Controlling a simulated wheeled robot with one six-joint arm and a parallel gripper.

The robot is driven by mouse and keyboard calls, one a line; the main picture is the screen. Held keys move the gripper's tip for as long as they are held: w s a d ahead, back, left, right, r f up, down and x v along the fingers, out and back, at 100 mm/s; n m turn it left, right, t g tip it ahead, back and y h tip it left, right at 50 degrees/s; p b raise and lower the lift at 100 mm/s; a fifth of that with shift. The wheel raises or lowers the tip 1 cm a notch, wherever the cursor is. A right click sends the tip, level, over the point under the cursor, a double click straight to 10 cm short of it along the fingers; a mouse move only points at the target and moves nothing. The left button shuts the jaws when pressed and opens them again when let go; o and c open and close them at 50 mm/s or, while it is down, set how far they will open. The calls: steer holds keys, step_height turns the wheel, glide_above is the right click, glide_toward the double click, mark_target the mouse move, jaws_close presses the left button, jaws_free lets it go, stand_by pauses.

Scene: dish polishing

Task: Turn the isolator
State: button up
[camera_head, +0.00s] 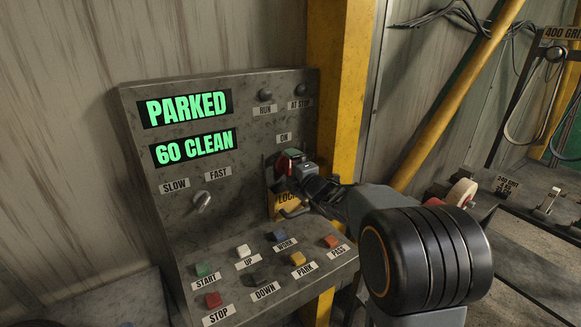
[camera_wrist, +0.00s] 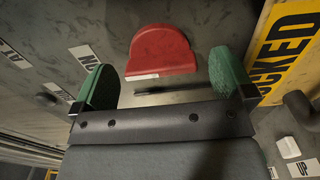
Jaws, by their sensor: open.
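The isolator is a red handle on the grey control panel. In the wrist view the red handle (camera_wrist: 160,50) lies between the two green finger pads of my gripper (camera_wrist: 163,66). The gripper is open, with a gap showing on each side of the handle. In the head view the red handle (camera_head: 283,164) is small and partly covered by my gripper (camera_head: 291,160), which reaches in from the right. A yellow plate (camera_head: 278,207) is partly hidden below it; in the wrist view this plate (camera_wrist: 285,48) shows "CKED".
The control panel (camera_head: 140,125) carries screens reading "PARKED" and "60 CLEAN". A selector knob (camera_head: 201,201) marked slow and fast is at its left. Several coloured buttons sit on the lower shelf, including a red stop button (camera_head: 212,299). A yellow post (camera_head: 345,75) stands behind the panel.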

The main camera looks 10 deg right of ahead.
steer(key=shift+w+a, duration=0.15)
steer(key=shift+w, duration=0.3)
steer(key=shift+c, duration=0.4)
steer(key=c, duration=0.8)
steer(key=shift+c, duration=0.2)
